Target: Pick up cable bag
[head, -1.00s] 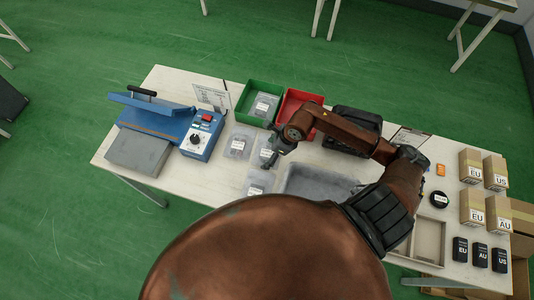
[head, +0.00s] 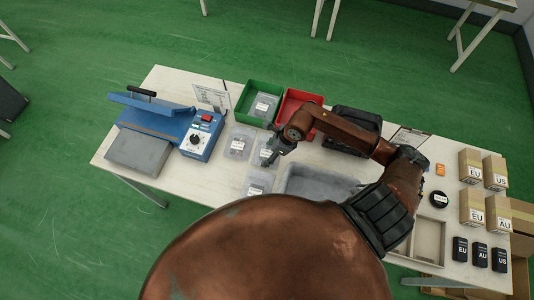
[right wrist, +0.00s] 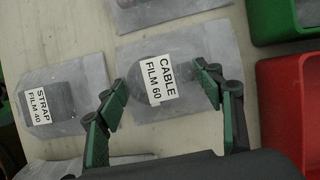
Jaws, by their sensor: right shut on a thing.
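The cable bag (right wrist: 157,80) is a clear flat pouch with a grey lump inside and a white label reading "CABLE FILM 60". It lies among similar bags on the table, and its label shows in the head view (head: 265,153). My right gripper (right wrist: 160,92) has one green-padded finger on each side of the lump and is shut on the bag. In the head view my right gripper (head: 270,158) reaches down over the bag and partly hides it. I cannot tell whether the bag is lifted. My left gripper is not in view.
A strap bag (right wrist: 42,103) lies beside the cable bag, and another bag (head: 238,143) lies to its left in the head view. A green bin (head: 246,103) and red bin (head: 291,100) stand behind. A grey tray (head: 300,185) is right, a blue sealer (head: 165,120) left.

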